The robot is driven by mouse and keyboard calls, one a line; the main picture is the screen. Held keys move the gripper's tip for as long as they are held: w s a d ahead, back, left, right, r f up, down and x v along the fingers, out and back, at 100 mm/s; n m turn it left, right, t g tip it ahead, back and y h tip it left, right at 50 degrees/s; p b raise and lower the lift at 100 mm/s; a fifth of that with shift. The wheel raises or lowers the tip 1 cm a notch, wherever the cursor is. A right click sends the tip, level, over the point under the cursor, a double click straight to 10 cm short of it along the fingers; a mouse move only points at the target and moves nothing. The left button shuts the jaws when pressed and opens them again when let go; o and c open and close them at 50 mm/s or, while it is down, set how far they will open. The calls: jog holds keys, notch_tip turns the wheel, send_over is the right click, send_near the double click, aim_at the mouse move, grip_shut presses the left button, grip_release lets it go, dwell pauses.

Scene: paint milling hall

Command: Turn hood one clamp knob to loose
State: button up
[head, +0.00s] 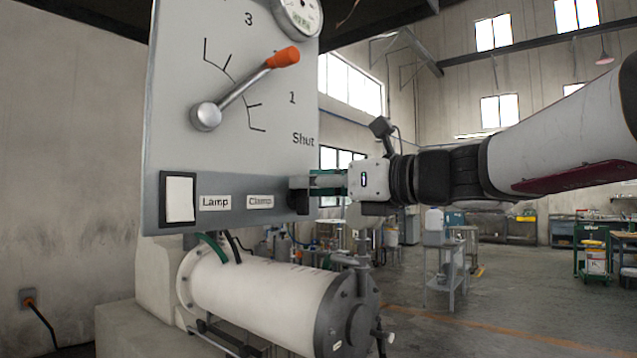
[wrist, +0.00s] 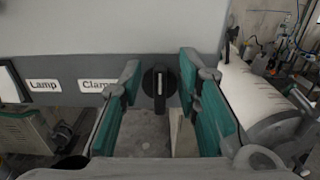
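The clamp knob (wrist: 159,82) is black with a pale upright line on its face. In the wrist view it shows between the fingertips of my gripper (wrist: 161,78), with a small gap on the left and a narrower one on the right. The Clamp label (wrist: 98,86) is to its left, partly behind the left finger. In the head view the dark knob (head: 298,199) sits at the panel's lower right corner, beside the Clamp label (head: 260,202). My gripper (head: 311,182) reaches it from the right, its green fingers open. Whether they touch the knob is unclear.
The grey panel (head: 215,140) also holds an orange-tipped lever (head: 245,88), a white Lamp switch (head: 180,198) and a gauge (head: 298,12). A white cylinder (head: 265,295) lies just below the panel. Open floor with carts is farther right.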

grip_shut()
jog(key=shift+n+b, duration=0.3)
jog(key=n+b, duration=0.4)
jog(key=s+a+f+n+b, duration=0.1)
jog(key=n+b, duration=0.5)
jog(key=b, duration=0.1)
jog(key=f+n+b, duration=0.1)
jog(key=n+b, duration=0.1)
jog(key=shift+s+a+n, duration=0.2)
jog(key=shift+s+n, duration=0.1)
jog(key=n+b, duration=0.4)
jog(key=b, duration=0.1)
jog(key=shift+s+f+n, duration=0.15)
jog(key=shift+f+n, duration=0.15)
jog(key=shift+f, duration=0.05)
